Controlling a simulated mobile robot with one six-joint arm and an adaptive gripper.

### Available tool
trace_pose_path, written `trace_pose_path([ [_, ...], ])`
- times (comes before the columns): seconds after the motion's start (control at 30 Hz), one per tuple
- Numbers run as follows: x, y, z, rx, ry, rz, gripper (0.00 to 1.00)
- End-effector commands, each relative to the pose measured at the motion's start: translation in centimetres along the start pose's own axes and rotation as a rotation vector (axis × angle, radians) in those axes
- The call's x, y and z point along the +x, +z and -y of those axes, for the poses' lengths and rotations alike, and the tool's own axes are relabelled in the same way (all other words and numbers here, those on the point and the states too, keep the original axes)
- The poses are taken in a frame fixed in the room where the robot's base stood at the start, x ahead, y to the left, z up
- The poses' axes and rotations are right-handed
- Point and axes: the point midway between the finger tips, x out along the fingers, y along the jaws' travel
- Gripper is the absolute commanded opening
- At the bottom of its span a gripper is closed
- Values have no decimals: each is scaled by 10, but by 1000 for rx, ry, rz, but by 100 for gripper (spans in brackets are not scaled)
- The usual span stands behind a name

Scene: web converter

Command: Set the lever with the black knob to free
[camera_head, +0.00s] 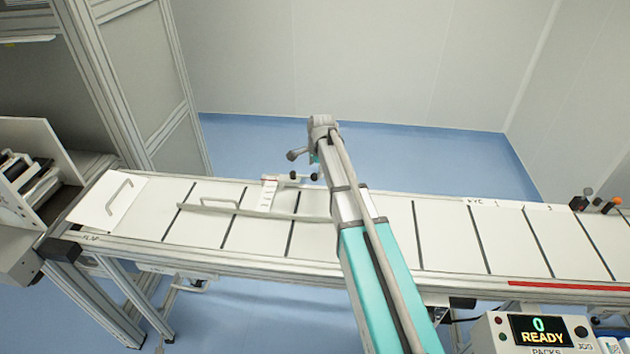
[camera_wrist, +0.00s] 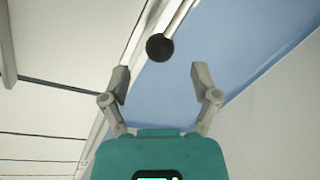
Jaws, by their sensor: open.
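In the wrist view a round black knob (camera_wrist: 160,47) shows beyond and between my fingertips, near a pale rail. The knob looks apart from both fingers. My gripper (camera_wrist: 159,70) is open, with nothing between its fingers. In the head view two small dark knobs, one (camera_head: 293,175) left of the other (camera_head: 314,177), show at the belt's far edge beside a white bracket (camera_head: 268,193). I cannot tell which one the wrist view shows. My wrist is just above them and hides most of my gripper. I cannot read a free marking.
The white slatted conveyor (camera_head: 445,235) runs across the front. A guide bar with a handle (camera_head: 215,204) lies over it. More levers, one orange-knobbed (camera_head: 612,205), stand at far right. A control box (camera_head: 520,335) reads "0 READY". Blue floor behind is clear.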

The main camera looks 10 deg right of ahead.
Motion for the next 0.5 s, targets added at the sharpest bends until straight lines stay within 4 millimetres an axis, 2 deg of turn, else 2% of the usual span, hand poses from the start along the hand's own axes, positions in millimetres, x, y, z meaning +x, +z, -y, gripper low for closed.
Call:
trace_pose_path([
  [0.03,8,0,0,0,0,0,78],
  [0.2,21,0,0,0,0,0,78],
  [0.5,37,0,0,1,0,0,78],
])
